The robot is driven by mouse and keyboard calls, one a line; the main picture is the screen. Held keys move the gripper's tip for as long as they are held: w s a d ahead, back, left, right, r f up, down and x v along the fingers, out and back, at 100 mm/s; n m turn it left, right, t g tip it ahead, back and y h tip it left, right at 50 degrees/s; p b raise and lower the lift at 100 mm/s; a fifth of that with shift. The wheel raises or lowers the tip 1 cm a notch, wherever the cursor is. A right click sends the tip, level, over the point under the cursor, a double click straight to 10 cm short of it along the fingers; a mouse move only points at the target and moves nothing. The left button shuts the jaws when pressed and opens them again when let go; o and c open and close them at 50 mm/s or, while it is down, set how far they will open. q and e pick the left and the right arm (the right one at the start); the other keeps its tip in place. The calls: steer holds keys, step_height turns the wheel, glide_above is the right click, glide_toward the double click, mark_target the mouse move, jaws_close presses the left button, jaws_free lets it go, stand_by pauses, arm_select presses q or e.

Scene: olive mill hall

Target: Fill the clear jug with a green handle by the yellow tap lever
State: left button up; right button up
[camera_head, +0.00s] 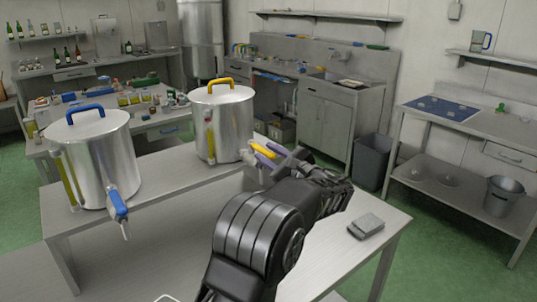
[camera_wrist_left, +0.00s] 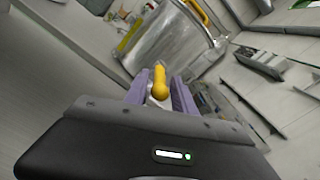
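The yellow tap lever (camera_head: 265,150) is on the front of the steel tank with a yellow lid handle (camera_head: 222,115). My left gripper (camera_head: 272,155) is at this tap, its two purple fingers open. In the left wrist view the lever (camera_wrist_left: 160,84) stands between the fingers, one on each side, and I see no clear grip on it. The tap's spout is mostly hidden behind the gripper. I cannot make out a clear jug with a green handle; a thin pale curved rim at the bottom edge of the head view is too cut off to tell. My right gripper is not in view.
A second steel tank (camera_head: 98,155) with a blue lid handle and blue tap lever (camera_head: 118,204) stands to the left on the same raised bench. A grey block (camera_head: 366,226) lies on the lower bench top at right.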

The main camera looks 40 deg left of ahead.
arm_select(q)
jaws_close()
stand_by(1.1)
